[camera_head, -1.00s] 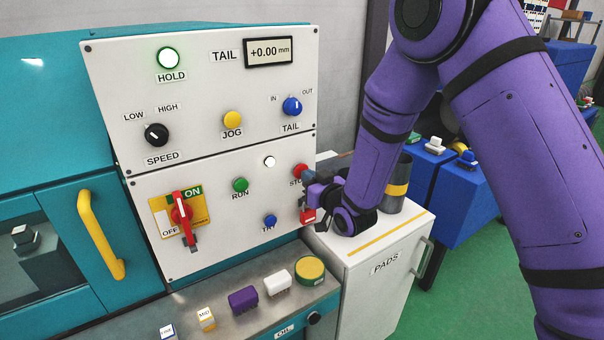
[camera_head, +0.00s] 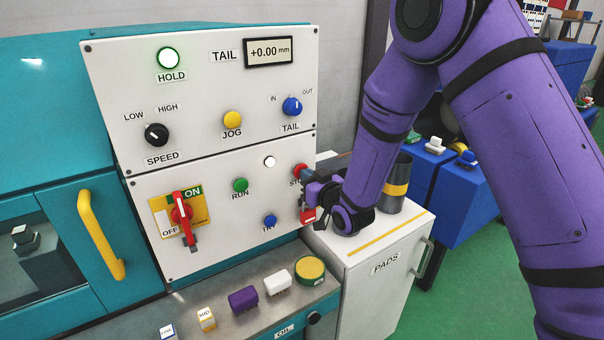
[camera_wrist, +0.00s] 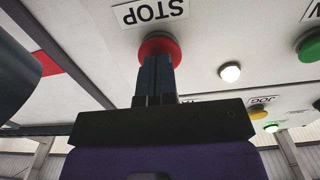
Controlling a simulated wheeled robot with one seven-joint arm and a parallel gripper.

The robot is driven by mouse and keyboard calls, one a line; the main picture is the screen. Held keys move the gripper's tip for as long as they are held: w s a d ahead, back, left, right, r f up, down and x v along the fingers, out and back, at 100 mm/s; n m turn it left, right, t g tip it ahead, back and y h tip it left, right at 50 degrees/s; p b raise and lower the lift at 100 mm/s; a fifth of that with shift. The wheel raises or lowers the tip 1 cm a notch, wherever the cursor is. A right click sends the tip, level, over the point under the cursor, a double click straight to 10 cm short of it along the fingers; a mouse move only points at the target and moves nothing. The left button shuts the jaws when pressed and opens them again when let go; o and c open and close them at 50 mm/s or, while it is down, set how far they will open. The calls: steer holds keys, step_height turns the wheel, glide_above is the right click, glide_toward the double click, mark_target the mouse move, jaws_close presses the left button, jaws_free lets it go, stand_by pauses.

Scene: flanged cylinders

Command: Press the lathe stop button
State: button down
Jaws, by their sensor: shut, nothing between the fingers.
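The red stop button (camera_head: 300,170) sits at the right edge of the lower white panel, its label partly hidden in the head view. In the wrist view the red stop button (camera_wrist: 159,46) is straight ahead of my fingers, beside the STOP label (camera_wrist: 150,12). My gripper (camera_head: 306,174) is shut and empty, pointing at the panel. In the wrist view my gripper's fingertips (camera_wrist: 157,62) overlap the button's face and seem to touch it or be very close. Whether the button is pushed in cannot be told.
The green RUN button (camera_head: 240,185), blue button (camera_head: 270,220) and white lamp (camera_head: 269,161) are left of my gripper. The red-handled ON/OFF switch (camera_head: 182,214) is further left. A white PADS cabinet (camera_head: 385,250) stands below my wrist, with a dark cylinder (camera_head: 398,190) on it.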

steer(key=shift+w+a, duration=0.3)
steer(key=shift+w, duration=0.15)
stand_by(0.5)
steer(key=shift+v, duration=2.8)
steer(key=s+d+r+m+g+h, duration=0.2)
steer(key=s+d+r+h, duration=0.15)
steer(key=d+r, duration=0.55)
steer(key=s+d+r+m+g+h, duration=0.2)
steer(key=s+d+r+h, duration=0.15)
steer(key=d+r, duration=0.55)
steer(key=s+d+r+m+g+h, duration=0.1)
steer(key=s+d+g, duration=0.1)
steer(key=s, duration=0.6)
steer(key=s+d+r+m+g+h, duration=0.1)
steer(key=s+d+r, duration=0.1)
steer(key=s+d, duration=0.3)
steer(key=s+d+r+g+h, duration=0.1)
steer(key=s+d+g, duration=0.1)
steer(key=s, duration=1.1)
steer(key=shift+s+d+r+m+g, duration=0.2)
steer(key=shift+d+r+m+g, duration=0.15)
steer(key=shift+d, duration=0.35)
